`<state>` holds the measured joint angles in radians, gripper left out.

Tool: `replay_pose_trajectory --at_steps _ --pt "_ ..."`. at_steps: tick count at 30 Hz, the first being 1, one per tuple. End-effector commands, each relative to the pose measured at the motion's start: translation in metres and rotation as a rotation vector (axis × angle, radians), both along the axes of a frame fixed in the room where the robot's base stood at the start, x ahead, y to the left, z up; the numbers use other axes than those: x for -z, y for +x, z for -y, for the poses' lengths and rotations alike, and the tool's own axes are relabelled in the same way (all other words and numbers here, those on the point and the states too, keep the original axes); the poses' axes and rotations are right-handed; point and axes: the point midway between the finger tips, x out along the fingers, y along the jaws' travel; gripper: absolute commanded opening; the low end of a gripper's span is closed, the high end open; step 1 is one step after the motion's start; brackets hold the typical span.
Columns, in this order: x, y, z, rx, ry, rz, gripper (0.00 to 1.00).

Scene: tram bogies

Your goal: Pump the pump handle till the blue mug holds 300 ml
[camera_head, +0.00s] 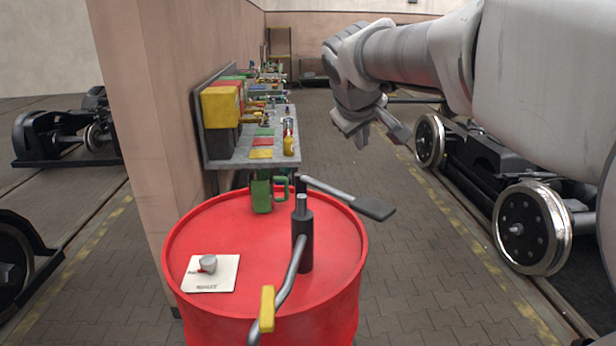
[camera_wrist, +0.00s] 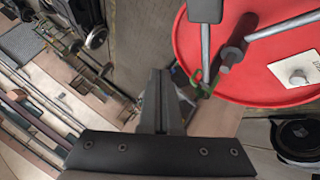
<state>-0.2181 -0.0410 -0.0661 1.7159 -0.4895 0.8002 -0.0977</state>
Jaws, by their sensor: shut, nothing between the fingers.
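The pump (camera_head: 302,240) stands upright on a red drum (camera_head: 340,240). Its pump handle (camera_head: 372,208) is a lever with a flat dark grey paddle, reaching out to the right and slightly down. The handle's paddle also shows at the top of the wrist view (camera_wrist: 205,10). A bent grey spout (camera_head: 290,272) with a yellow piece (camera_head: 267,308) runs toward the front. I see no blue mug; a green mug (camera_head: 263,194) stands at the drum's back edge. My gripper (camera_head: 403,134) is shut and empty, above and beyond the paddle, apart from it. It shows in the wrist view (camera_wrist: 160,100).
A white card with a small grey knob (camera_head: 208,263) lies on the drum. Behind it, a workbench (camera_head: 245,152) with coloured boxes and bottles stands along the wall. Tram wheels (camera_head: 532,228) stand on the right. The paved aisle between is clear.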

Motion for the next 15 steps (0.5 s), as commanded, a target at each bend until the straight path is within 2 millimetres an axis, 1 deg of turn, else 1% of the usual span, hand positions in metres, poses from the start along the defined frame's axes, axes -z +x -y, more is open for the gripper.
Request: replay_pose_trajectory --at_steps 5,8,11,15 --pt "0.005 -0.001 0.000 0.000 0.001 0.000 0.00" --pt "0.012 -0.002 0.000 0.000 0.001 0.000 0.00" --pt "0.023 -0.003 0.000 0.000 0.001 0.000 0.00" --pt "0.043 -0.006 -0.001 -0.002 0.001 -0.001 0.00"
